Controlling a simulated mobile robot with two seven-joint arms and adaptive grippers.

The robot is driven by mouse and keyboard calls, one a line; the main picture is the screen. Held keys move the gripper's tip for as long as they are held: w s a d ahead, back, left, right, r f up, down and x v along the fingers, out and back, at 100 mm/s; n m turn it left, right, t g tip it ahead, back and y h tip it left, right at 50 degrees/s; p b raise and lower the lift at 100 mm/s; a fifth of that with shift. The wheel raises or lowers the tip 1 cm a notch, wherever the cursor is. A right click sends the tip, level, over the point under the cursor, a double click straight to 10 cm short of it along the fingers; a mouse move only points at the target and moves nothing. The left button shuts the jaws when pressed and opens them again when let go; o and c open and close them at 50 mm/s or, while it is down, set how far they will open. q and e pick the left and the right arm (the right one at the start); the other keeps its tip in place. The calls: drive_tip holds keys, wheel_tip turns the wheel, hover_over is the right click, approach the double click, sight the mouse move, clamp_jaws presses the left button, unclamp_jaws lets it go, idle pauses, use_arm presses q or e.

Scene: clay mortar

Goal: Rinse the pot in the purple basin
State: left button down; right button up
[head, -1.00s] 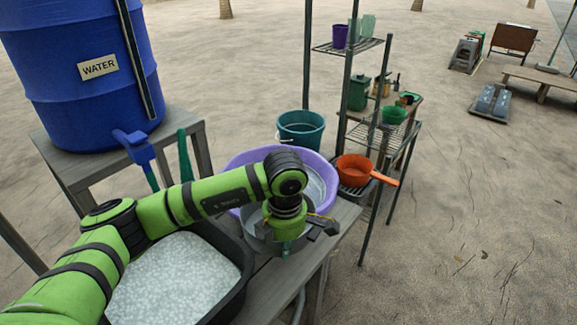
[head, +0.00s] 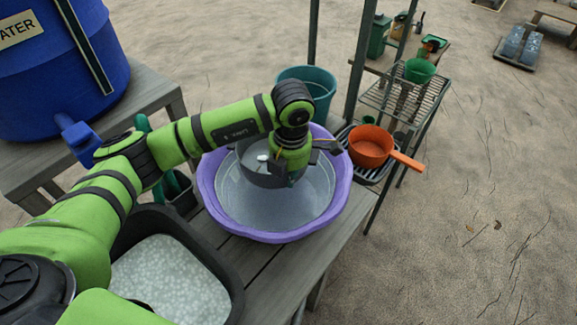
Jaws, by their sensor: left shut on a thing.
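The purple basin (head: 341,200) stands on the wooden table and holds clear greyish water (head: 270,205). A grey pot (head: 258,176) is over the back middle of the basin, inside its rim as seen from above; I cannot tell whether its bottom is in the water. A small white patch shows inside the pot. My left gripper (head: 295,172) comes down at the pot's right side and is shut on it. Its fingertips are partly hidden by the wrist and the pot. My right gripper is out of view.
A black tub (head: 228,290) of white foamy water sits at the front left. An orange pan (head: 369,147) rests on a rack to the right, close to the basin. A teal bucket (head: 318,88) is behind. A blue water barrel (head: 60,90) stands left.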

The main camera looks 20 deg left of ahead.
use_arm(q)
wheel_tip(320, 180, down, 3)
drive_tip(key=shift+r+b, duration=0.1)
drive_tip(key=shift+b, duration=0.5)
drive_tip(key=f+b, duration=0.2)
drive_tip(key=f, duration=0.2)
drive_tip(key=f+b, duration=0.3)
drive_tip(key=f, duration=0.2)
drive_tip(key=shift+w+f+b, duration=0.2)
drive_tip(key=shift+f+b, duration=0.1)
drive_tip(key=shift+b, duration=0.05)
drive_tip(key=shift+f+b, duration=0.5)
drive_tip(key=shift+f, duration=0.3)
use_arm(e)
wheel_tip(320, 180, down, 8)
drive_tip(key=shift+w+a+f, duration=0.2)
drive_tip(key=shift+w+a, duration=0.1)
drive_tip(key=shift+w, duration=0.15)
use_arm(q)
drive_tip(key=shift+f, duration=0.1)
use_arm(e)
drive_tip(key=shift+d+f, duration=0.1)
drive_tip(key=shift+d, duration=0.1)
use_arm(q)
drive_tip(key=shift+f+b, duration=0.5)
drive_tip(key=shift+b, duration=0.1)
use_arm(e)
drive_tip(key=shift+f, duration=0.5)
